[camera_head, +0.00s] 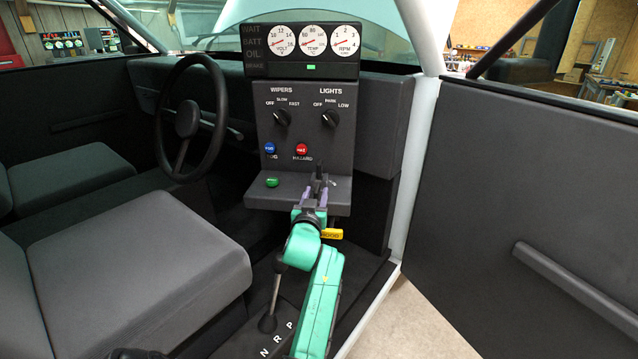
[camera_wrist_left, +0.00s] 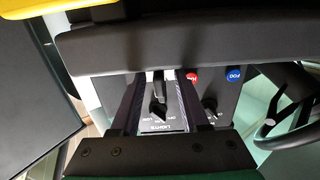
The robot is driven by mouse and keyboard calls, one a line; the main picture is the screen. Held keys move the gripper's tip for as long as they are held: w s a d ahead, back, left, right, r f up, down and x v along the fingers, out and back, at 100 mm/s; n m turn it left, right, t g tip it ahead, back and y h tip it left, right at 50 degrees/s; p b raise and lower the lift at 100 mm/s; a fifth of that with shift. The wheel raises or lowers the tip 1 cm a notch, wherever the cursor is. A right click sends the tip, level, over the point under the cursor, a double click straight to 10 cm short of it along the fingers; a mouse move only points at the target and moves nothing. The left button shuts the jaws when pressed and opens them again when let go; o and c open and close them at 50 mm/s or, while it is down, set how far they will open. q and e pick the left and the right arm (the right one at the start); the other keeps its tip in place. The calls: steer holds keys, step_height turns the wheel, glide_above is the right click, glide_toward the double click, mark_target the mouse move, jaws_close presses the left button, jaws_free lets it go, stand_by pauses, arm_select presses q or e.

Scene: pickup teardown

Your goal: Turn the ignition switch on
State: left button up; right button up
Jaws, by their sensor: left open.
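A dark upright piece, which looks like the ignition switch (camera_head: 319,175), stands at the right of the ledge below the dash panel; its lower part is hidden by my left gripper (camera_head: 315,193). The gripper reaches up from below with its two purple fingers open, one on either side of this piece. In the left wrist view the open fingers (camera_wrist_left: 157,76) frame a narrow piece (camera_wrist_left: 154,87), with the lights knob (camera_wrist_left: 158,112) beyond. I cannot tell whether the fingers touch the switch, nor its setting. My right gripper is not in view.
The panel above holds the wipers knob (camera_head: 282,118), blue fog button (camera_head: 270,148), red hazard button (camera_head: 302,149) and gauges (camera_head: 314,40). A green button (camera_head: 272,182) sits on the ledge's left. The steering wheel (camera_head: 190,118) is left; the open door (camera_head: 535,180) is right.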

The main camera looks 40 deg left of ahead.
arm_select(q)
steer(key=shift+w+a, duration=0.2)
steer(key=shift+w, duration=0.15)
steer(key=shift+s+d+r, duration=0.15)
steer(key=shift+s, duration=0.1)
steer(key=shift+s+d+r, duration=0.2)
steer(key=c, duration=0.3)
jaws_close()
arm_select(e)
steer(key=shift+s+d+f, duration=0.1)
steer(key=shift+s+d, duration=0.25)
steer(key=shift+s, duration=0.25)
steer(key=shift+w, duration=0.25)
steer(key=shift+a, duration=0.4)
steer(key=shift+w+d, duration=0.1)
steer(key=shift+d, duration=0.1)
